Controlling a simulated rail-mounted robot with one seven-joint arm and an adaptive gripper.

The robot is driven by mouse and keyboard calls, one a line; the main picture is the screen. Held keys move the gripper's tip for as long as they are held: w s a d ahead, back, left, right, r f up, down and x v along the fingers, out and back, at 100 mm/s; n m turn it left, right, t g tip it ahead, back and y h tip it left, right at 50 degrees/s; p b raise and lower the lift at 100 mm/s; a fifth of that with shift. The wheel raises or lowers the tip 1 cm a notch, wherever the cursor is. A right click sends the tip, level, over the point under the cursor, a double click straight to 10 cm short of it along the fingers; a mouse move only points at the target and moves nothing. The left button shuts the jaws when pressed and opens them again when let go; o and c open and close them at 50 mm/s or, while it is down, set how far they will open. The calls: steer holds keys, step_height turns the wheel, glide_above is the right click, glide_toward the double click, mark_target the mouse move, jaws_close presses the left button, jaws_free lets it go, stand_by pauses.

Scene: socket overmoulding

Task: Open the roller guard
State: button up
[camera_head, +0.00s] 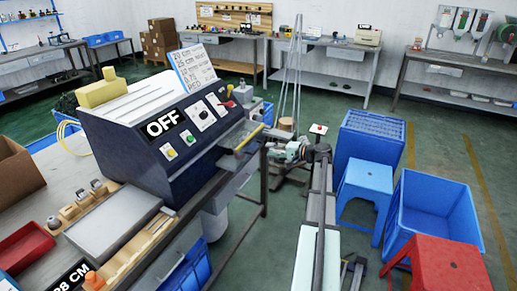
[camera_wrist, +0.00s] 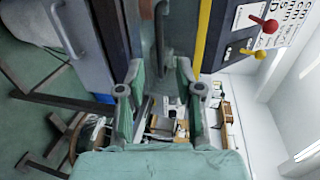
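The dark blue machine (camera_head: 165,130) with the "OFF" panel stands on the workbench. A yellow bar (camera_head: 249,138) on its right side, over a grey plate, looks like the edge of the roller guard; I cannot tell for sure how far the guard is open. In the wrist view the yellow bar (camera_wrist: 201,35) runs down from the top, just right of the fingers. My gripper (camera_head: 272,152) is beside the machine, right of the bar and apart from it. In the wrist view my gripper (camera_wrist: 158,88) has its two teal fingers spread with nothing between them.
Red and yellow levers (camera_wrist: 264,24) stick out of the machine near the bar. A metal tray (camera_head: 113,224) and a red bin (camera_head: 24,246) sit on the bench. Blue crates (camera_head: 432,210), a blue stool (camera_head: 365,190) and a red stool (camera_head: 440,265) stand at the right.

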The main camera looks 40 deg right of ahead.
mark_target(258, 149)
steer(key=x, duration=0.7)
steer(key=shift+p, duration=0.4)
steer(key=shift+s, duration=0.1)
steer(key=shift+c, duration=0.3)
jaws_close()
